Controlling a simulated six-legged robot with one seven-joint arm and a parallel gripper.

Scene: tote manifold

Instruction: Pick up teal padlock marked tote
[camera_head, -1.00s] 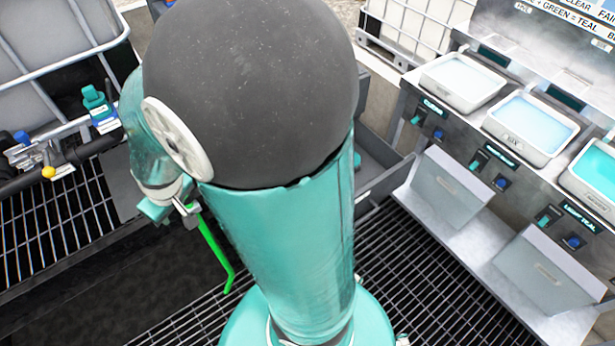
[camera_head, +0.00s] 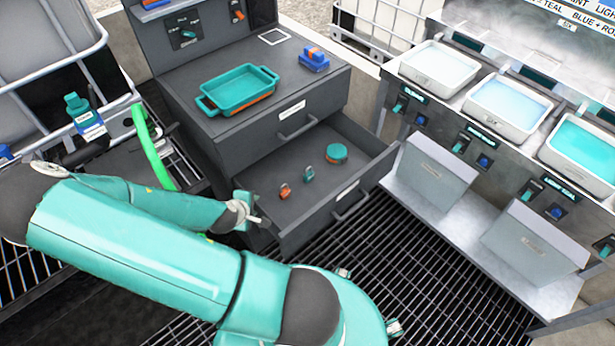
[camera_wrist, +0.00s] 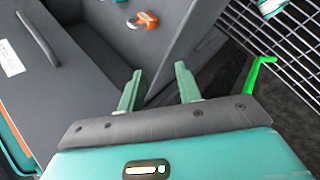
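A small teal padlock (camera_head: 307,173) with a grey shackle lies in the open grey drawer (camera_head: 290,232). An orange padlock (camera_head: 285,191) lies to its left, and a round teal item (camera_head: 336,153) to its right. Any marking on the teal padlock is too small to read. My gripper (camera_wrist: 159,70) is open and empty, its two pale green fingers apart. In the wrist view the orange padlock (camera_wrist: 142,21) is beyond the fingertips, and a sliver of teal (camera_wrist: 118,1) shows at the top edge. In the head view my wrist end is at the drawer's left side.
A teal tray (camera_head: 238,92) and a blue-and-orange item (camera_head: 314,60) sit on the cabinet top above the drawer. White basins (camera_head: 508,108) line the bench at right. A bright green bent piece (camera_head: 150,150) stands at left. Black grating covers the floor.

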